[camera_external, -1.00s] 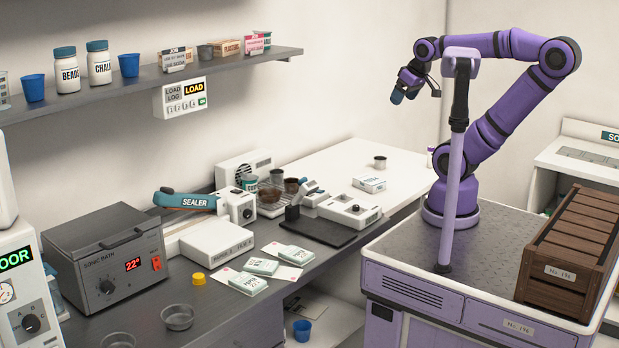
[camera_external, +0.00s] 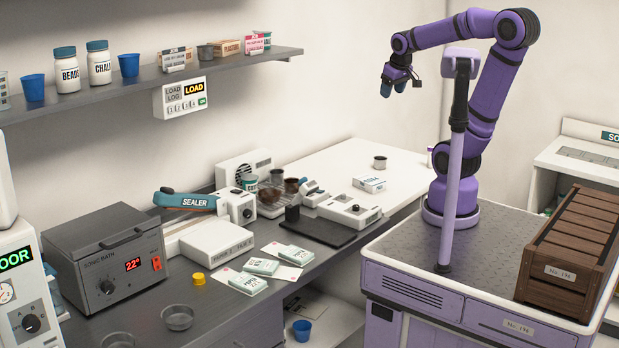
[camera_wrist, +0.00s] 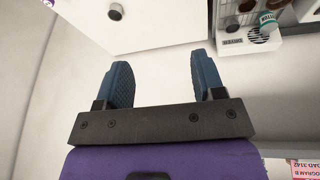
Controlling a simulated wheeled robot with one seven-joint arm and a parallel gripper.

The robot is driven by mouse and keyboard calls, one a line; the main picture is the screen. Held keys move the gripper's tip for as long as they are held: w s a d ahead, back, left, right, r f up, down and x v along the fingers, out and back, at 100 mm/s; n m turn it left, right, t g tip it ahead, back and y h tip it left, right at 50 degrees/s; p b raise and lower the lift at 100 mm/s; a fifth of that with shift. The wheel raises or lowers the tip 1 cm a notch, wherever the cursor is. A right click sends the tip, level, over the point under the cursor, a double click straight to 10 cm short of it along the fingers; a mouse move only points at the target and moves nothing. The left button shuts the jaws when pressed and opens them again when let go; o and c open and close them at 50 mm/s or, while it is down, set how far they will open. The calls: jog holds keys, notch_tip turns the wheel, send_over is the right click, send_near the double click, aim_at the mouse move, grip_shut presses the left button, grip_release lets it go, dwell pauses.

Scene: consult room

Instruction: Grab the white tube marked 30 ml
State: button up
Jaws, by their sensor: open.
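I cannot make out a 30 ml mark on anything in view. A small white container with a purple top (camera_external: 431,156) stands at the right end of the white counter, partly hidden behind my arm; its label cannot be read. A purple bit (camera_wrist: 47,3) shows at the top left edge of the wrist view. My gripper (camera_external: 393,88) is high above the back of the counter, fingers pointing down. In the wrist view my gripper (camera_wrist: 163,78) is open, with nothing between its blue fingers.
A small metal cup (camera_external: 380,162) stands on the white counter, also in the wrist view (camera_wrist: 116,12). A boxed pack (camera_external: 369,184) and a white device (camera_external: 350,211) lie nearer. The wall shelf (camera_external: 220,68) holds jars and cups. The counter's back right is mostly clear.

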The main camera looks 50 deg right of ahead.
jog(key=w+d+f+m+g, duration=0.2)
jog(key=w+d+f, duration=0.25)
jog(key=d, duration=0.55)
jog(key=w+d+f+m+g, duration=0.1)
jog(key=w+d+f, duration=0.35)
jog(key=d, duration=0.45)
jog(key=s+d+f+m, duration=0.1)
jog(key=d+f, duration=0.4)
jog(key=d, duration=0.2)
jog(key=s+d+f+m+y, duration=0.1)
jog(key=s+d+f, duration=0.1)
jog(key=d+f, duration=0.3)
jog(key=s+d+f, duration=0.1)
jog(key=d+f, duration=0.3)
jog(key=d, duration=0.6)
jog(key=shift+s+f+m+g+y, duration=0.2)
jog(key=shift+f+m+g+y, duration=0.2)
jog(key=shift+s+d+f, duration=0.1)
jog(key=shift+f, duration=0.5)
notch_tip(320, 180, down, 10)
jog(key=shift+d+r, duration=0.1)
jog(key=c, duration=1)
